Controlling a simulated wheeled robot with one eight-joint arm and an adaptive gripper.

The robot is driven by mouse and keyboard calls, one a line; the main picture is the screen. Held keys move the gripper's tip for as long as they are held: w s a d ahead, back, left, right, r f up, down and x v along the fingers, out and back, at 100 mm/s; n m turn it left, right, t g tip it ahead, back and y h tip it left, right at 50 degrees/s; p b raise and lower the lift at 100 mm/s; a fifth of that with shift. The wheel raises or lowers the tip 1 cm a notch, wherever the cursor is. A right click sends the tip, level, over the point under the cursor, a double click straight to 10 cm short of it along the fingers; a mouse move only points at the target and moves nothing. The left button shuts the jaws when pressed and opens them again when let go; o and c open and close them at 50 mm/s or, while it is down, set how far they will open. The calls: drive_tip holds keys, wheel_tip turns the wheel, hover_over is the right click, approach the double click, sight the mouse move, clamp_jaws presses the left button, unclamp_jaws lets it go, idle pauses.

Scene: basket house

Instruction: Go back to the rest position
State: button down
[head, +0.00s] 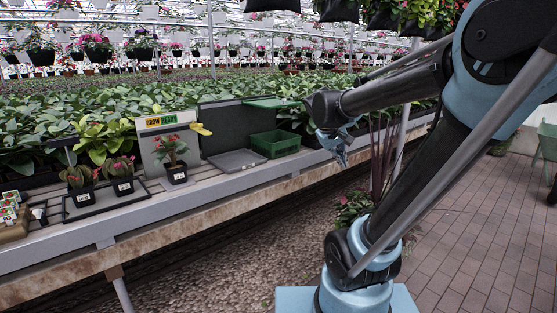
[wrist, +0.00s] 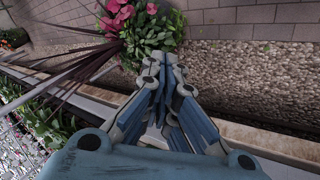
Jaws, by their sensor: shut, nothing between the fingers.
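My gripper (head: 341,150) hangs at the end of my raised arm, right of the green basket and just off the bench's front edge in the head view. In the wrist view my gripper (wrist: 163,62) has its blue and grey fingers together, with nothing between them. The fingers point toward the gravel and paving and touch no object.
A long bench (head: 170,207) holds potted plants (head: 172,165), a grey tray (head: 238,161) and a green basket (head: 275,144). A pink-flowered plant (wrist: 150,30) grows beyond my fingertips. Hanging pots (head: 338,10) are overhead. Brick paving (head: 470,220) at right is clear.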

drive_tip(key=s+a+f+m+g+y, duration=0.1)
drive_tip(key=s+f+y, duration=0.1)
drive_tip(key=s+f, duration=0.5)
drive_tip(key=s+a+f+m+g+y, duration=0.1)
drive_tip(key=s+f+m+y, duration=0.1)
drive_tip(key=s+f, duration=0.6)
drive_tip(key=s, duration=0.4)
drive_tip(key=shift+s+a+y, duration=0.25)
drive_tip(key=shift+a+y, duration=0.1)
drive_tip(key=shift+y, duration=0.05)
drive_tip(key=shift+w+f, duration=0.15)
drive_tip(key=shift+w, duration=0.35)
